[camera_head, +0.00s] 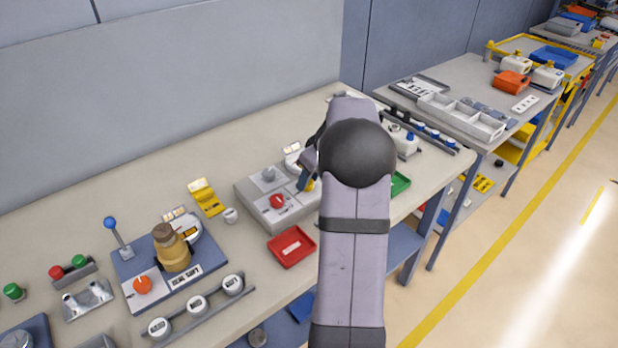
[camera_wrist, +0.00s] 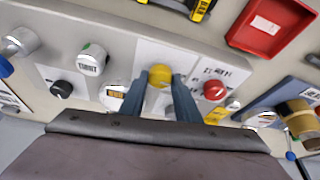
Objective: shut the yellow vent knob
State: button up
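The yellow vent knob (camera_wrist: 160,75) shows in the wrist view, on a pale plate of the grey unit. My gripper (camera_wrist: 159,84) points at it with one finger on each side. The fingers are apart, with a narrow gap showing at the left of the knob; at the right, contact cannot be told. In the head view my gripper (camera_head: 307,182) is over the right part of the grey unit (camera_head: 250,190), and only a bit of yellow (camera_head: 310,185) shows beside it. My arm hides the rest there.
A red knob (camera_wrist: 214,90) is close right of the fingers in the wrist view; it also shows in the head view (camera_head: 277,201). A white-capped knob (camera_wrist: 92,60) is to the left. A red tray (camera_head: 291,246) lies in front of the unit.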

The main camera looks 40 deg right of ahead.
jog(key=c, duration=0.4)
jog(key=shift+c, duration=0.2)
jog(key=shift+m, duration=0.4)
jog(key=m, duration=0.1)
jog(key=m+h, duration=0.1)
jog(key=m, duration=0.1)
jog(key=shift+a+r, duration=0.15)
jog(key=shift+a, duration=0.05)
jog(key=m+h+p, duration=0.1)
jog(key=m, duration=0.1)
jog(key=m+h+p, duration=0.1)
jog(key=m, duration=0.1)
jog(key=shift+w+a+m+g, duration=0.1)
jog(key=shift+w+m+g, duration=0.05)
jog(key=shift+m+g, duration=0.2)
jog(key=m, duration=0.1)
jog(key=m+h+b, duration=0.1)
jog(key=m, duration=0.1)
jog(key=m+g+b, duration=0.1)
jog(key=shift+w+f+m, duration=0.15)
jog(key=shift+f+m, duration=0.1)
jog(key=shift+a+r+m+g+h+b, duration=0.1)
jog(key=shift+m+g+h+b, duration=0.25)
jog(key=shift+m, duration=0.7)
jog(key=shift+r+m+g+h+b, duration=0.15)
jog(key=shift+m+g+b, duration=0.35)
jog(key=shift+m, duration=0.55)
jog(key=shift+f, duration=0.1)
